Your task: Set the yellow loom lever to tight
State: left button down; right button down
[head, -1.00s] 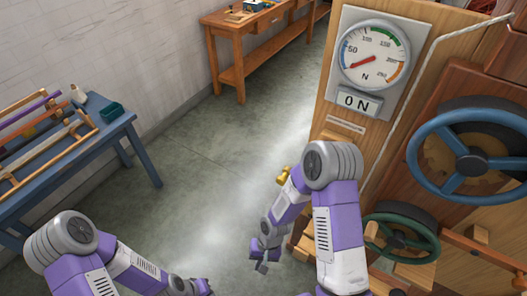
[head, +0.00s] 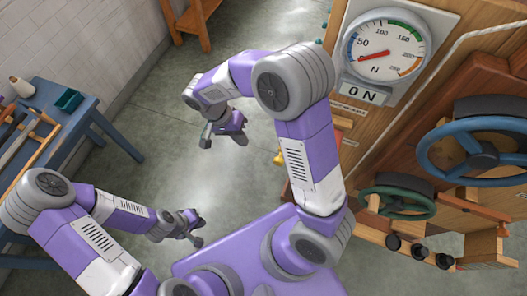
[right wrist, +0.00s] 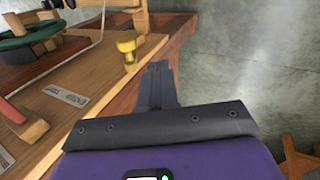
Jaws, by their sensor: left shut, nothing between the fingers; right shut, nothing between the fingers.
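A yellow knob (head: 279,157) shows at the loom's left edge in the head view, mostly hidden behind my right arm. In the right wrist view the yellow knob (right wrist: 127,47) stands on the edge of the loom's wooden board, just left of and beyond my right gripper. My right gripper (head: 206,138) is shut and empty, over the floor left of the loom and apart from the knob. Its closed fingers also show in the right wrist view (right wrist: 160,84). My left gripper (head: 198,240) is shut and empty, low over the floor.
A label (right wrist: 66,95) lies on the board, too small to read. A blue table (head: 90,103) stands left. The floor between is clear.

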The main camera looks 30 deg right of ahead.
jog(key=s+d+f+b, duration=0.1)
jog(key=s+d+f, duration=0.4)
jog(key=f, duration=0.3)
jog(key=shift+s+d+f, duration=0.2)
jog(key=shift+d+f, duration=0.15)
jog(key=shift+d, duration=0.05)
